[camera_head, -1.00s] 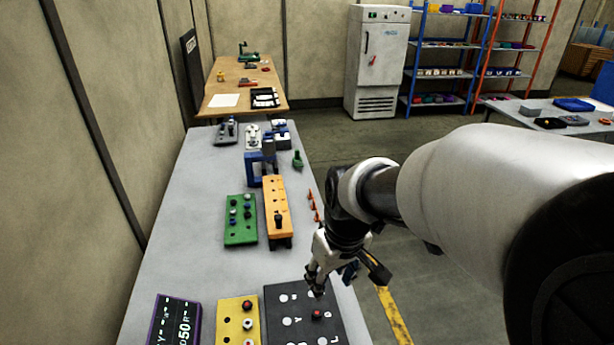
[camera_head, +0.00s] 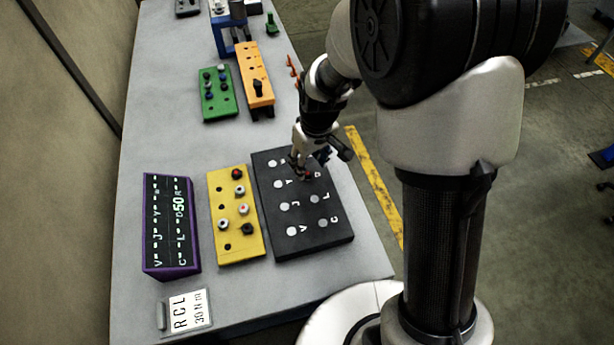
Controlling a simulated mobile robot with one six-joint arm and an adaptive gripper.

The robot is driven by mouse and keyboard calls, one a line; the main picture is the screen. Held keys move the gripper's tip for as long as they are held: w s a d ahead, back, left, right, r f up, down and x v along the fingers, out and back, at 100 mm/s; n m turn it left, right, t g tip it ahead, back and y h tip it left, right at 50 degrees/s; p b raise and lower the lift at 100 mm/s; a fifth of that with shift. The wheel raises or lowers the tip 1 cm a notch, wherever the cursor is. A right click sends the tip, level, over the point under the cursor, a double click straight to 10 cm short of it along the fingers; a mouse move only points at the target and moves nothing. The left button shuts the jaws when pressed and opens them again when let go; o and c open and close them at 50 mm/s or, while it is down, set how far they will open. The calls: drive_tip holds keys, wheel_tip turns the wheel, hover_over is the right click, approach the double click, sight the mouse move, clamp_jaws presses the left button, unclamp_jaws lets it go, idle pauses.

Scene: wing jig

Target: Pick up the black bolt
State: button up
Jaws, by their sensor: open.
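My gripper (camera_head: 299,167) is open, low over the far part of a black board (camera_head: 318,247) marked with white circles and letters. A small red-topped piece (camera_head: 309,174) sits on the board right beside the fingertips; I cannot tell whether they touch it. A dark bolt head (camera_head: 247,228) sits at the near right of the yellow block (camera_head: 239,246), apart from my gripper. A taller black piece (camera_head: 258,87) stands upright on the orange block (camera_head: 252,61). I cannot tell which of these is the black bolt.
The yellow block also holds red and white bolts. A purple-framed display (camera_head: 170,268) stands at left, with an RCL card (camera_head: 188,312) in front. A green block (camera_head: 206,101) with several bolts lies farther back. The grey table (camera_head: 160,110) is clear at its left.

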sight(307, 173)
drive_tip(key=f, duration=0.2)
drive_tip(key=f+b, duration=0.1)
drive_tip(key=f, duration=0.1)
drive_tip(key=w+f+b, duration=0.1)
drive_tip(key=shift+a+f, duration=0.15)
drive_tip(key=shift+f, duration=0.25)
drive_tip(key=shift+r, duration=0.1)
drive_tip(key=shift+c, duration=0.5)
clamp_jaws()
drive_tip(key=shift+r, duration=0.1)
wheel_tip(307, 173, up, 20)
drive_tip(key=p, duration=0.5)
drive_tip(key=shift+p, duration=0.4)
